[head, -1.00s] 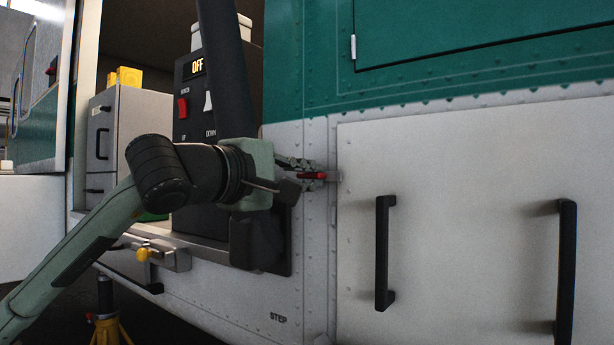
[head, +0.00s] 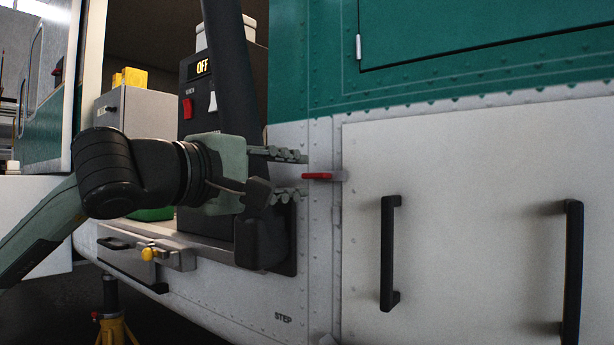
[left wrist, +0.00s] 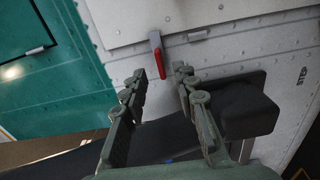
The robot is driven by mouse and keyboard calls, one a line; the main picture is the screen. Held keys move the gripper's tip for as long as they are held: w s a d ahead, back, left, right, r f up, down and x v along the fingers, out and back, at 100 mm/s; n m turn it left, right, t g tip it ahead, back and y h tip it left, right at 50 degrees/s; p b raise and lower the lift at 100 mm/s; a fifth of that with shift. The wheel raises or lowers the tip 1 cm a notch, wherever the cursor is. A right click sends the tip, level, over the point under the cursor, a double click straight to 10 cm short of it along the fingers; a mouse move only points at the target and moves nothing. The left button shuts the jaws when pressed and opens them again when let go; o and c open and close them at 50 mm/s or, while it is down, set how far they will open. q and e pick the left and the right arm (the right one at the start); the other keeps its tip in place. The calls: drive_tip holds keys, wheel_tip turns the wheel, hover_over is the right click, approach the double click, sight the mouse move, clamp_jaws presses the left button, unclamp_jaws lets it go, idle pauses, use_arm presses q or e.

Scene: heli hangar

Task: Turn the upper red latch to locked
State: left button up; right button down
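The red latch (head: 318,176) sits at the left edge of the pale panel, its red handle lying roughly level and pointing left from a grey mount. It is the only red latch I can make out on this panel. My left gripper (head: 299,175) is open and empty just left of the latch, its fingers pointing at it, one above and one below its height. In the left wrist view the latch (left wrist: 158,63) shows ahead of the gap between the fingertips (left wrist: 161,74), apart from them. My right gripper is not in view.
The pale panel (head: 460,220) carries two black upright handles (head: 388,253) right of the latch. A control box (head: 190,110) reading OFF stands behind my arm in the open bay. A drawer with a yellow knob (head: 148,254) juts out below left.

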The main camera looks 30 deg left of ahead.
use_arm(q)
drive_tip(key=shift+s+a, duration=0.1)
drive_tip(key=shift+s, duration=1.1)
